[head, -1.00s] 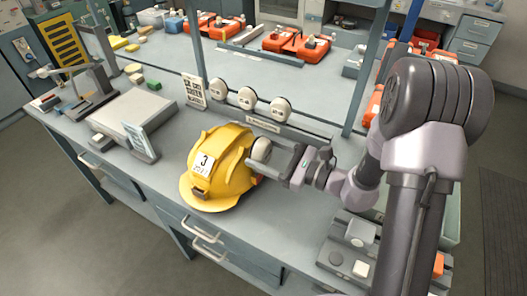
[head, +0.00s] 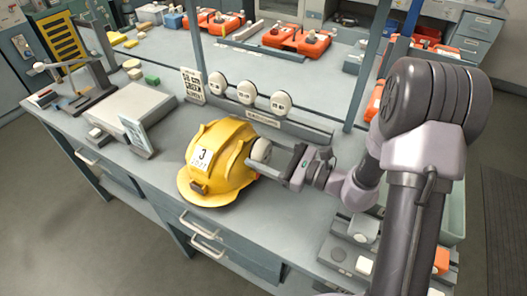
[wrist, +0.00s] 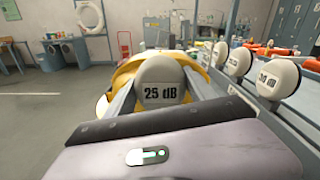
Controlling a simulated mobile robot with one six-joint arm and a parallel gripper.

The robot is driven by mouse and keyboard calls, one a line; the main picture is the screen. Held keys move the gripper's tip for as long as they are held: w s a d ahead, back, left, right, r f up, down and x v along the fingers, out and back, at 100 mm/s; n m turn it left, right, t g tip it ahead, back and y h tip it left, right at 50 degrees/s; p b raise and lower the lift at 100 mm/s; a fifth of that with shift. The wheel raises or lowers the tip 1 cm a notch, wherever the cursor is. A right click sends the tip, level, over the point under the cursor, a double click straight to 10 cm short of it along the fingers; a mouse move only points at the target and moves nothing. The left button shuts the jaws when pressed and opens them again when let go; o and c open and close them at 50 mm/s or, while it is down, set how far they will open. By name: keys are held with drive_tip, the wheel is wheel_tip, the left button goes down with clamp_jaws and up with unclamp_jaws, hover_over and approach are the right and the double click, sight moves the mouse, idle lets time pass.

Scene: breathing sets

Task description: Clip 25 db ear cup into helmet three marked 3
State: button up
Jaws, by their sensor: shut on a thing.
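The yellow helmet (head: 225,165) with a white label marked 3 (head: 203,156) sits on the bench, and it also shows in the wrist view (wrist: 196,72) behind the ear cup. My gripper (head: 268,162) is shut on a pale ear cup (head: 261,150), which reads "25 dB" in the wrist view (wrist: 160,84). The cup is upright between the fingers, against or very close to the helmet's right side. I cannot tell whether it is clipped in, because its far face is hidden.
Several pale ear cups stand in a row on a rack (head: 290,132) behind the helmet; one (wrist: 278,77) shows at right in the wrist view. A grey flat stand (head: 135,112) and a sign (head: 192,84) are to the left. Grey blocks (head: 350,245) lie at the front right.

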drive_tip(key=o, duration=1.5)
drive_tip(key=shift+d, duration=0.1)
drive_tip(key=p+v, duration=0.3)
drive_tip(key=v, duration=1.4)
drive_tip(key=shift+s+d+p, duration=0.1)
drive_tip(key=shift+p, duration=0.25)
